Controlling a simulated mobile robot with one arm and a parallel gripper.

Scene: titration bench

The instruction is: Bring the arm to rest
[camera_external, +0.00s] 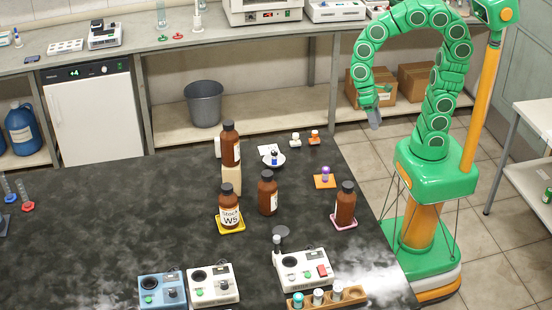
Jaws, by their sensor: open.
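My arm is green and segmented, standing at the right behind the black bench. It arches up and then bends down to the left. My gripper (374,117) hangs at the arm's end, pointing down, over the floor past the bench's far edge. It is open and looks empty. It touches nothing that I can see. The details of its fingers are too small to make out.
The black bench (110,215) holds several brown bottles, one a stock bottle (229,212) on a yellow mat. White devices (212,287) and a wooden vial rack (330,297) stand in front. Cardboard boxes (416,83) sit on the shelf behind my gripper. A white table (536,118) stands right.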

